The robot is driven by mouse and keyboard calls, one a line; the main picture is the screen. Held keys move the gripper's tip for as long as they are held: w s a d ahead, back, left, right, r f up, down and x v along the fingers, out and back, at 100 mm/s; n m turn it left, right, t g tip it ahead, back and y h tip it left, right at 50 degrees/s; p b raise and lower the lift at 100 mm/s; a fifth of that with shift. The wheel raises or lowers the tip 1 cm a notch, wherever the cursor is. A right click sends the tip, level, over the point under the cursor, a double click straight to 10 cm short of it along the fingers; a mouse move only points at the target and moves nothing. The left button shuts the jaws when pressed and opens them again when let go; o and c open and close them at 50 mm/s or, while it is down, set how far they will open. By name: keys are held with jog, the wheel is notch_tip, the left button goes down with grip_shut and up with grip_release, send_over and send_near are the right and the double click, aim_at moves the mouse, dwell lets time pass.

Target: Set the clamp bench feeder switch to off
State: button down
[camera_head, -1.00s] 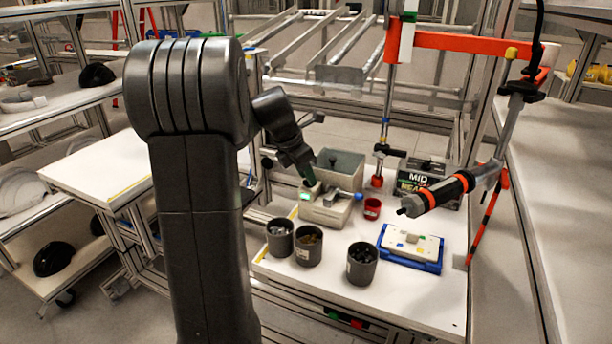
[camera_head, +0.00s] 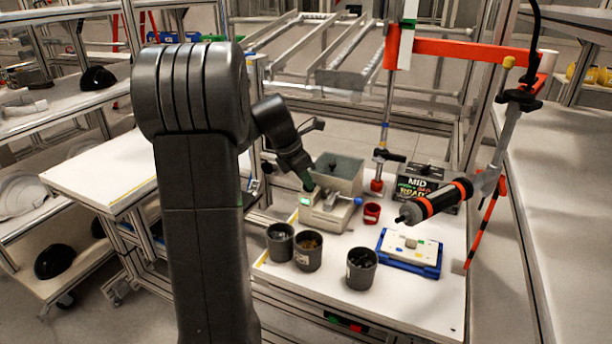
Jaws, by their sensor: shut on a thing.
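The clamp bench feeder (camera_head: 325,214) is a beige-grey box on the white bench, with a lit green patch (camera_head: 305,201) on its left end and a blue knob (camera_head: 357,201) on its right. My gripper (camera_head: 308,186) reaches down from the upper left to the feeder's top left corner, just above the green patch. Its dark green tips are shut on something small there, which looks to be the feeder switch. The tips cover the switch, so its position cannot be told.
A grey bin (camera_head: 340,171) stands behind the feeder and a small red cup (camera_head: 372,213) to its right. Several dark cups, including one (camera_head: 361,268), stand in front. A blue-edged tray (camera_head: 409,263) lies at right. A hanging orange-banded tool (camera_head: 440,201) is above it.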

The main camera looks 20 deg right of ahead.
jog(key=m+p, duration=0.1)
jog(key=p, duration=0.1)
jog(key=m+g+p, duration=0.1)
jog(key=m+p, duration=0.1)
jog(key=m+g+p, duration=0.1)
jog(key=m+p, duration=0.1)
jog(key=shift+w+r, duration=0.25)
jog(key=shift+r, duration=0.05)
jog(key=m+p, duration=0.2)
jog(key=m+g+y+p, duration=0.1)
jog(key=m+p, duration=0.1)
jog(key=shift+w+d+f+m+y+p, duration=0.2)
jog(key=shift+m+y+p, duration=0.1)
jog(key=shift+m, duration=0.1)
jog(key=shift+f+m, duration=0.1)
jog(key=shift+m, duration=0.2)
jog(key=c, duration=1.5)
grip_release()
